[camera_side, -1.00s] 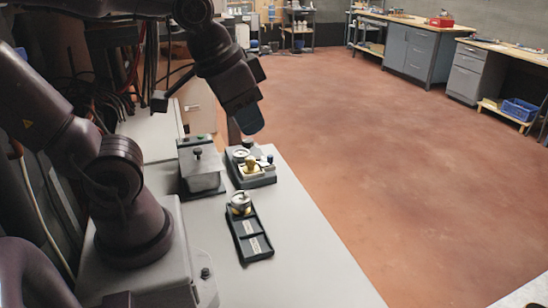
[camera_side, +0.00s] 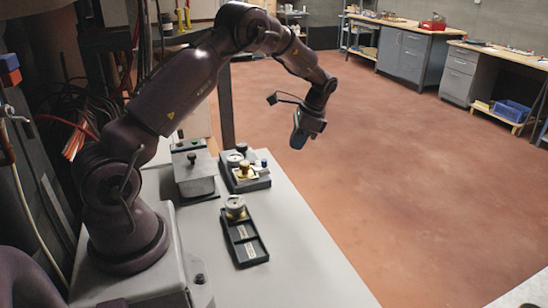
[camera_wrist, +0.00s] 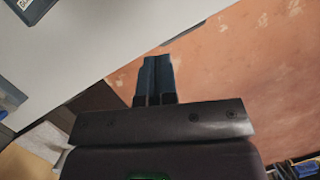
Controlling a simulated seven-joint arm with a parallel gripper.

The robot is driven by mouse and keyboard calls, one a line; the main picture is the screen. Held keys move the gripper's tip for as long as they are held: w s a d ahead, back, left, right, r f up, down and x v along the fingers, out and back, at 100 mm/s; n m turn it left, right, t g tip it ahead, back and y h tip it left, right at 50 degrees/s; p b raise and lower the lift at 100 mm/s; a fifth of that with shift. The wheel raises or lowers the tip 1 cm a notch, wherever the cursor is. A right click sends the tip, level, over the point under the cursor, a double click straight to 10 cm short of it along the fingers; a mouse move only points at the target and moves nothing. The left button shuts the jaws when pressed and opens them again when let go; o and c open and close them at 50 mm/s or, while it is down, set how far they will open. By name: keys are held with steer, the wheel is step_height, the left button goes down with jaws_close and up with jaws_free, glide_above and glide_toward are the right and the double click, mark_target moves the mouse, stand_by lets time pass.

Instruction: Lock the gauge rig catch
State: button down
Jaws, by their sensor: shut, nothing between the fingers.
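The gauge rig seems to be the dark-based unit (camera_side: 246,180) at the far right part of the table. It carries a round gauge, a brass-coloured part and a small blue-topped post. I cannot make out its catch or whether it is locked. My gripper (camera_side: 297,141) is up to the right of this unit, apart from it, out past the table's right edge with floor behind it. In the wrist view my gripper's two dark blue fingers (camera_wrist: 156,62) are together with nothing between them.
A grey metal box (camera_side: 194,176) with a black knob stands left of the rig. The front right of the table is clear.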

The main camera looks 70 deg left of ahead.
steer(key=a+f+m, duration=0.1)
steer(key=f, duration=0.1)
steer(key=s+a+f+m, duration=0.1)
steer(key=a+f, duration=0.1)
steer(key=f, duration=0.1)
steer(key=a+f+m, duration=0.1)
steer(key=f, duration=0.2)
steer(key=shift+s+a+f+y, duration=0.1)
steer(key=shift+s+a+y, duration=0.05)
steer(key=shift+y, duration=0.25)
steer(key=shift+s+a, duration=0.75)
steer(key=shift+s, duration=0.25)
steer(key=shift+s+a+r, duration=0.2)
steer(key=shift+s+a, duration=0.15)
steer(key=shift+s, duration=0.1)
